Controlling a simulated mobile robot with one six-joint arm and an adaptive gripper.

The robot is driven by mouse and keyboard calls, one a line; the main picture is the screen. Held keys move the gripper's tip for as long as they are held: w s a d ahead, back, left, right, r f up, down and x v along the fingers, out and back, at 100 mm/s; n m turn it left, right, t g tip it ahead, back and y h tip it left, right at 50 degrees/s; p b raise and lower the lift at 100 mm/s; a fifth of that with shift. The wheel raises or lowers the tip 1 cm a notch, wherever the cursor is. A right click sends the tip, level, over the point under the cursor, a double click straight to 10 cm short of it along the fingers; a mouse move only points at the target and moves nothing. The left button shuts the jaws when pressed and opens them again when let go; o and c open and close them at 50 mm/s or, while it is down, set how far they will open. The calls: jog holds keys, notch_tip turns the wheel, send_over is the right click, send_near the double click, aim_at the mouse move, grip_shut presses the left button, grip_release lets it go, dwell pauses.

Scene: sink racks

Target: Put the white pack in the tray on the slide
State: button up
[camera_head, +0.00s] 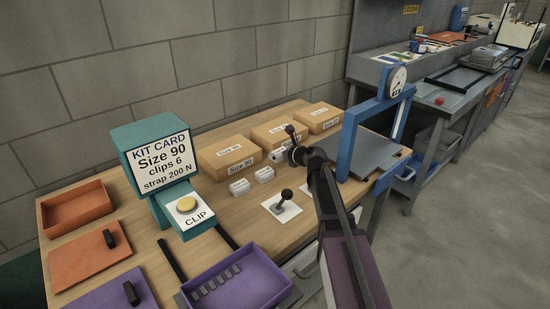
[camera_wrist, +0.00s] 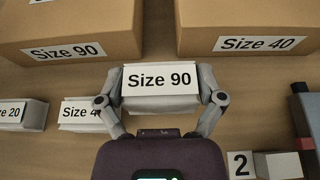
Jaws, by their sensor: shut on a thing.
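My gripper (camera_wrist: 160,92) is shut on a white pack labelled Size 90 (camera_wrist: 161,78) in the wrist view, one finger at each end. In the head view my gripper (camera_head: 288,147) is over the table behind the black lever, with the pack (camera_head: 279,154) partly hidden by it. The tray on the slide is purple (camera_head: 279,284) and stands at the front of the table, with several grey clips inside. It is apart from my gripper, nearer and to the left in the head view.
Two other white packs (camera_head: 239,187) stand before the cardboard boxes (camera_head: 228,157). A black lever (camera_head: 285,196) stands between pack and tray. A teal kit-card stand (camera_head: 155,150) reads Size 90, clips 6, strap 200 N. A blue frame with a dial (camera_head: 350,135) is at right.

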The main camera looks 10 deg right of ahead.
aim_at(280, 149)
jog(key=shift+w+a+f, duration=0.1)
jog(key=shift+w+a, duration=0.15)
jog(key=shift+w, duration=0.65)
jog(key=shift+w+a+f, duration=0.1)
jog(key=shift+w+a, duration=0.15)
jog(key=shift+w, duration=0.6)
jog(key=shift+f+b, duration=1.75)
jog(key=shift+b, duration=0.15)
jog(key=shift+f, duration=0.15)
jog(key=o, duration=0.8)
jog(key=shift+o, duration=0.2)
